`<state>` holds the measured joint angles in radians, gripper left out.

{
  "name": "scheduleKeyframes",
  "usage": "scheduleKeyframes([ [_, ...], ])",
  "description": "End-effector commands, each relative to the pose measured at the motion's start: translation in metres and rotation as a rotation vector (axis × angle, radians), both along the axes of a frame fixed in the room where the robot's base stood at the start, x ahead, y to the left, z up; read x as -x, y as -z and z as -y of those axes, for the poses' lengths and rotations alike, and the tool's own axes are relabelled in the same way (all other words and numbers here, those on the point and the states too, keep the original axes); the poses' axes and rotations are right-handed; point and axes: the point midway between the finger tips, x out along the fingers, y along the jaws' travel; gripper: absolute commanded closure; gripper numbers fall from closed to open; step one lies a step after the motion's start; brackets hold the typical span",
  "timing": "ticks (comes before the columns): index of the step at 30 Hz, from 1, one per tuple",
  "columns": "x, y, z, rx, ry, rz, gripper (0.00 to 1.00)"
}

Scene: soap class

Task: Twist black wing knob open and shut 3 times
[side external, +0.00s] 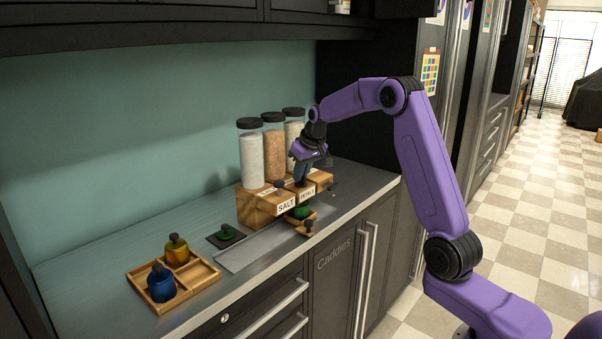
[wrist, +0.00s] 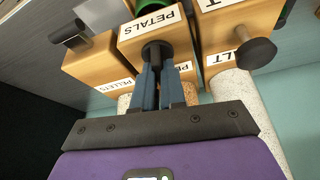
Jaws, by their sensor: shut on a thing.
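Three wooden dispenser boxes stand side by side on the counter, labelled SALT (side external: 255,207), PETALS and PELLETS, each with a clear filled canister above. In the wrist view the PETALS box (wrist: 181,42) is in the middle, and its black wing knob (wrist: 154,48) sits between the blue fingers of my gripper (wrist: 158,70). The fingers are shut on this knob, hiding part of it. My gripper (side external: 302,180) also shows at the box front in the side view. A green jar (side external: 301,212) stands below the PETALS box. The wing's exact turn is hard to tell.
The SALT knob (wrist: 257,52) and PELLETS knob (wrist: 72,36) flank the held knob closely. A wooden tray (side external: 206,274) holds a blue jar (side external: 161,284) and a yellow jar (side external: 177,251). A green lid (side external: 226,232) lies on a dark square. The counter front edge is near.

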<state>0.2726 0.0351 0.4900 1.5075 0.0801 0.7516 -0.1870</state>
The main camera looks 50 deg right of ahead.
Motion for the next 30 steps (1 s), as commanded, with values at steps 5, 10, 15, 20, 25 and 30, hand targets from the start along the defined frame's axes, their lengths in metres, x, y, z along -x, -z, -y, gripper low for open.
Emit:
scheduleKeyframes([
  [5,0.0027,0.0057,0.0009,-0.007,-0.165,-0.015,1.0],
  [10,0.0027,0.0059,0.0008,-0.007,-0.327,-0.016,1.0],
  [15,0.0026,0.0062,0.0009,-0.008,-0.479,-0.017,1.0],
  [20,0.0026,0.0063,0.0011,-0.008,-0.601,-0.017,1.0],
  [25,0.0027,0.0061,0.0013,-0.007,-0.699,-0.017,1.0],
  [30,0.0029,0.0065,0.0013,-0.007,-0.761,-0.019,1.0],
])
